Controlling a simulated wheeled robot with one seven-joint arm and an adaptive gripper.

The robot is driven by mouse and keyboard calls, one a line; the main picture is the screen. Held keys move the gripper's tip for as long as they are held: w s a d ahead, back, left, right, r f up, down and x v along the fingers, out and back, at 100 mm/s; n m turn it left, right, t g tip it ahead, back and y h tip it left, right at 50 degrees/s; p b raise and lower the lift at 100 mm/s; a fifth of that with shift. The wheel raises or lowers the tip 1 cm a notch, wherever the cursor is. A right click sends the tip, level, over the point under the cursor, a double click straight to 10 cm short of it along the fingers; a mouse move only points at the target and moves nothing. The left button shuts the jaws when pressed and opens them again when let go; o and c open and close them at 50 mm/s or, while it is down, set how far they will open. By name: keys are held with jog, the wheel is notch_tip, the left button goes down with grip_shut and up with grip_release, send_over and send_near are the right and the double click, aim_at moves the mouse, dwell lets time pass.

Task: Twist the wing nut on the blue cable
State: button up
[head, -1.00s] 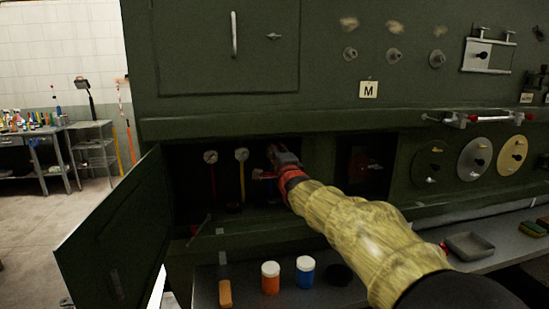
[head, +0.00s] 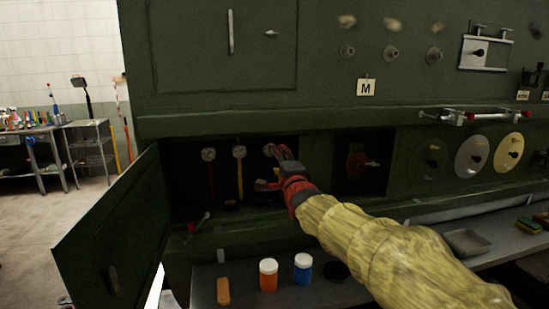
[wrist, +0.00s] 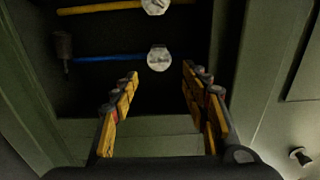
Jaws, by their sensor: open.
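The blue cable (wrist: 110,57) runs sideways in the wrist view to a pale round fitting with a wing nut (wrist: 159,57) at its right end. My gripper (wrist: 160,77) is open and empty, with its yellow-padded fingers either side of the line to that fitting. The fitting shows just beyond the fingertips, apart from them. In the head view my gripper (head: 268,170) reaches into the open bay, and the fitting (head: 268,150) shows beside the upper finger. The blue cable is hidden there behind my gripper.
A yellow cable (head: 241,180) and a red cable (head: 211,183) hang from similar fittings to the left. The bay's door (head: 115,235) stands open at left. Orange (head: 268,276) and blue (head: 304,273) jars stand on the shelf below. Bay walls are close around my gripper.

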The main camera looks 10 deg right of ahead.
jog(key=s, duration=0.4)
jog(key=shift+s, duration=0.4)
jog(key=s+f+n+g, duration=0.4)
jog(key=s+f+n, duration=0.2)
jog(key=f, duration=0.4)
jog(key=s+f+n+g, duration=0.45)
jog(key=s+f, duration=0.25)
jog(key=f, duration=0.2)
jog(key=s+f+n+g+p, duration=0.1)
jog(key=s+f+n+g, duration=0.2)
jog(key=s, duration=2.5)
jog(key=shift+f+n+g+p, duration=0.35)
jog(key=shift+n+g+p, duration=0.1)
jog(key=shift+n, duration=1.9)
